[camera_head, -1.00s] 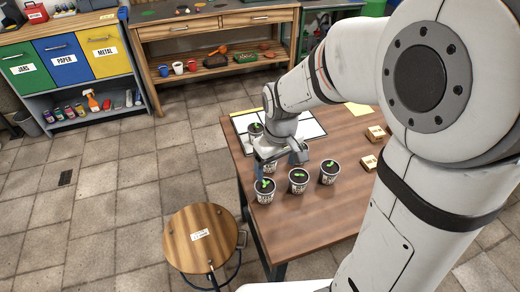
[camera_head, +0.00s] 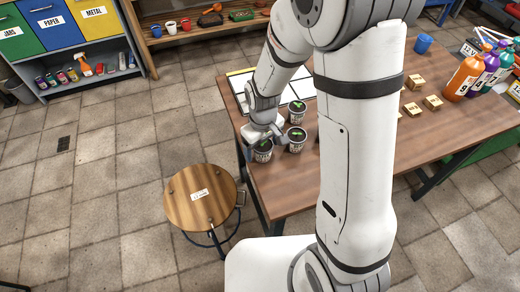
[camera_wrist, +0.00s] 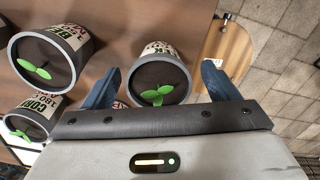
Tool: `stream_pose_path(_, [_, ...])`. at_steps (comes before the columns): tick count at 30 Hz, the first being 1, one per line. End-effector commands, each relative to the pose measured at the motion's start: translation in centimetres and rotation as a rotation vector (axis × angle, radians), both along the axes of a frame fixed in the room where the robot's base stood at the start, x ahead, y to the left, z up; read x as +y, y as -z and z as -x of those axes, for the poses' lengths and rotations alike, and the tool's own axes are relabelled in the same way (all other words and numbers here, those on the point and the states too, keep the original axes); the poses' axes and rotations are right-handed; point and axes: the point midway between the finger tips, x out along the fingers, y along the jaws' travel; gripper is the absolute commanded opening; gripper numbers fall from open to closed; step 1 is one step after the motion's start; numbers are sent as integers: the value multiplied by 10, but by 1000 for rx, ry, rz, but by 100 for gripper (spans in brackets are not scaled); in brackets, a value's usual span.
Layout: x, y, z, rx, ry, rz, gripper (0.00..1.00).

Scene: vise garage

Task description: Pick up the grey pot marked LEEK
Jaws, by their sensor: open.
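A grey pot (camera_wrist: 160,80) with dark soil and a green seedling sits between the fingertips of my gripper (camera_wrist: 160,72) in the wrist view. Its label is mostly cut off; an end letter like K shows, so I cannot read the full word. Both blue fingers are apart, one on each side of the pot, with a gap visible on the sides. In the head view my gripper (camera_head: 265,143) is down at the front-left pot (camera_head: 263,153) on the table, partly covering it.
Pots marked BEE-something (camera_wrist: 48,62) and CORN-like (camera_wrist: 30,118) stand close at the left in the wrist view. In the head view, neighbouring pots (camera_head: 297,139) stand right of my gripper. A wooden stool (camera_head: 200,197) is at the table's near-left edge. Wooden blocks (camera_head: 412,109) lie farther right.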

Motion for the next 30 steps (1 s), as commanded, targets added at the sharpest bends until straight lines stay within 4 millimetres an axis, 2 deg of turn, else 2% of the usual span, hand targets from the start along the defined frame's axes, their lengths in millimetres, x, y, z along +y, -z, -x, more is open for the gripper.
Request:
stream_pose_path(5, [0, 0, 0, 0, 1, 0, 81])
stream_pose_path(24, [-1, 0, 0, 0, 2, 0, 30])
stream_pose_path(30, [-1, -1, 0, 0, 2, 0, 30])
